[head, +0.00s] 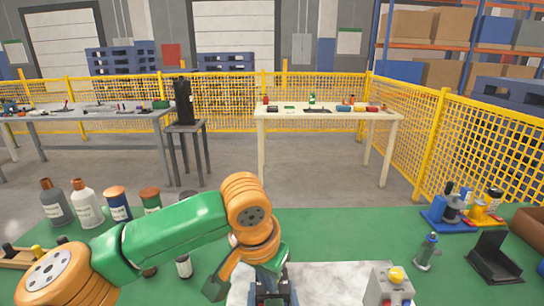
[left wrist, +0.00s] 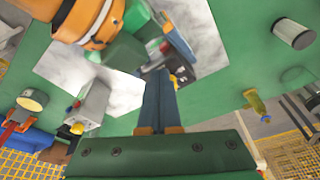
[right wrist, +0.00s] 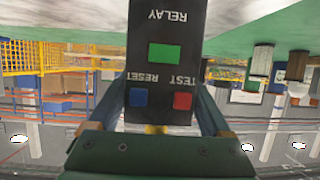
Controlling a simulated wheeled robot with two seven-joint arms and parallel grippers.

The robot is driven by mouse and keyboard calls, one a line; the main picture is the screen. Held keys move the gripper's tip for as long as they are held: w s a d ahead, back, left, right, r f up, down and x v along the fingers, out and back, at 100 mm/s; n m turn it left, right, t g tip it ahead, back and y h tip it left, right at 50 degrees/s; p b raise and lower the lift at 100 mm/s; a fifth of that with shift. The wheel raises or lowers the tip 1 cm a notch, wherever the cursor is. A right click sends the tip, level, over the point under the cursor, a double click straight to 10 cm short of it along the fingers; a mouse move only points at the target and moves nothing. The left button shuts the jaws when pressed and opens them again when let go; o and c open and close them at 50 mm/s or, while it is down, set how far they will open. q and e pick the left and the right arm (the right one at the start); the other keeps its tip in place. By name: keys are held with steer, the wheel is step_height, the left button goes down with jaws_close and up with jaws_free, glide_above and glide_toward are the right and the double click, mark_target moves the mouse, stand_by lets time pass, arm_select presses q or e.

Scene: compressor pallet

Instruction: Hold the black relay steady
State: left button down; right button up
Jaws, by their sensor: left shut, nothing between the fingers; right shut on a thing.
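The black relay (right wrist: 165,75) fills the middle of the right wrist view, upside down, with a green window and blue and red buttons marked RESET and TEST. My right gripper (right wrist: 165,110) is shut on it, one finger along each side. In the left wrist view the relay (left wrist: 182,74) shows as a small dark block just beyond my left fingertips. My left gripper (left wrist: 157,73) is shut and empty, its tips close to the relay; I cannot tell whether they touch. In the head view my left gripper (head: 272,290) is at the bottom middle, and the relay is hidden.
A pale plate (head: 330,285) lies on the green bench (head: 330,235). A grey box with a yellow button (head: 390,287) stands at right, near a small bottle (head: 427,252) and a black stand (head: 494,258). Several bottles (head: 85,205) stand at left.

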arm_select(q)
steer(key=shift+a, duration=0.2)
steer(key=shift+w+a, duration=0.15)
steer(key=shift+a, duration=0.1)
steer(key=shift+w+a, duration=0.15)
steer(key=shift+a, duration=0.05)
steer(key=shift+w+a, duration=0.2)
stand_by(0.4)
steer(key=shift+s+a, duration=0.2)
steer(key=shift+r, duration=0.15)
steer(key=v, duration=0.3)
steer(key=w+v, duration=0.1)
steer(key=v, duration=0.1)
steer(key=shift+d+r, duration=0.25)
steer(key=shift+r, duration=0.15)
steer(key=shift+s, duration=0.1)
